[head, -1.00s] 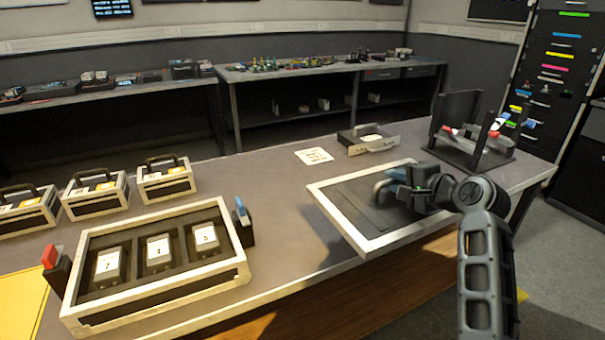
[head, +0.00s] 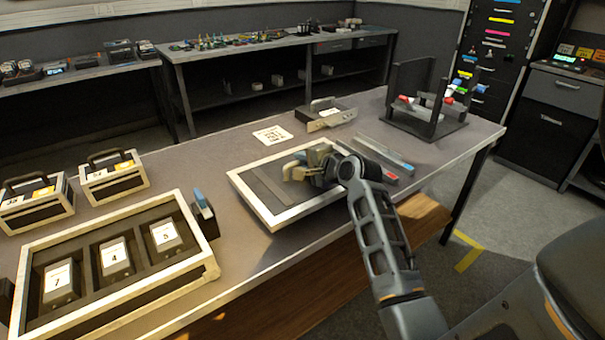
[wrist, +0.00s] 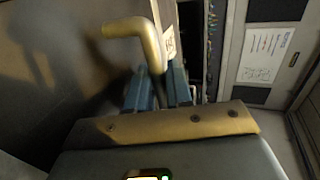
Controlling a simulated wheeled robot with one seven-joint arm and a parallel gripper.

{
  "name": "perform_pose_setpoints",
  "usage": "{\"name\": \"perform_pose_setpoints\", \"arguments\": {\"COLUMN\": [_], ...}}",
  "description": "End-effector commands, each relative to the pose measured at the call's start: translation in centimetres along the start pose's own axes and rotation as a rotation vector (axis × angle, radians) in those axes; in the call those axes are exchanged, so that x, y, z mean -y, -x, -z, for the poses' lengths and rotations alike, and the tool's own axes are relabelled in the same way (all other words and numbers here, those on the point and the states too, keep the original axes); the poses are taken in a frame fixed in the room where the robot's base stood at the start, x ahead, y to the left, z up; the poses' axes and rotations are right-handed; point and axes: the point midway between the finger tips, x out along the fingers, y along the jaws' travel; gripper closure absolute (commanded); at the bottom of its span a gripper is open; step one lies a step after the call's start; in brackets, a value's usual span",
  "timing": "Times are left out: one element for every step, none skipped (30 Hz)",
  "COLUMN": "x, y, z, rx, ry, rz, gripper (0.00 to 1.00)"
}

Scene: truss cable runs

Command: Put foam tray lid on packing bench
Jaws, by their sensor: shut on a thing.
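The foam tray lid (head: 258,212), a dark panel with a pale frame, is over the middle of the packing bench (head: 250,260) in the head view. It looks flat and close to the surface; I cannot tell whether it touches. My gripper (head: 312,166) is shut on the lid's bent handle. In the wrist view the tan handle (wrist: 124,28) runs down between the blue fingers (wrist: 158,88). My arm and gripper hide part of the lid's right side.
An open foam tray (head: 110,295) holding numbered blocks sits at left. Small handled cases (head: 112,178) stand behind it. A card (head: 272,135), a metal-fronted box (head: 326,115), a flat bar (head: 385,153) and a dark rack (head: 425,115) lie beyond the lid. Bare bench shows in front.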

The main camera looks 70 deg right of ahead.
Motion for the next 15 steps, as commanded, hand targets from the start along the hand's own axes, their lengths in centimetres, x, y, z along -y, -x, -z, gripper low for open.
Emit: {"name": "perform_pose_setpoints", "arguments": {"x": [0.1, 0.0, -0.1, -0.3, -0.6, -1.0, -1.4, -1.8, -2.4, -2.7, -3.1, -3.5, -3.6, -3.7, -3.7], "y": [-0.2, -0.3, -0.4, -0.4, -0.5, -0.6, -0.8, -0.9, -1.1, -1.3, -1.4, -1.5, -1.6, -1.6, -1.6], "z": [-0.1, -0.1, -0.1, -0.1, -0.1, 0.0, 0.0, 0.0, -0.1, -0.1, -0.1, 0.0, 0.0, 0.0, 0.0], "rx": [-0.001, -0.001, -0.001, -0.001, -0.002, -0.002, -0.002, -0.002, -0.002, -0.002, -0.001, -0.002, -0.003, -0.003, -0.003], "ry": [0.001, 0.0, 0.0, 0.0, 0.0, -0.001, -0.002, -0.002, -0.001, -0.001, -0.002, -0.001, 0.0, 0.0, 0.001], "rz": [0.003, 0.002, 0.002, 0.002, 0.002, 0.002, 0.001, 0.0, 0.0, 0.001, 0.001, 0.001, 0.002, 0.003, 0.004], "gripper": [1.0, 1.0, 1.0, 1.0, 1.0, 1.0, 1.0, 1.0, 1.0, 1.0, 1.0, 1.0, 1.0, 1.0, 1.0]}}
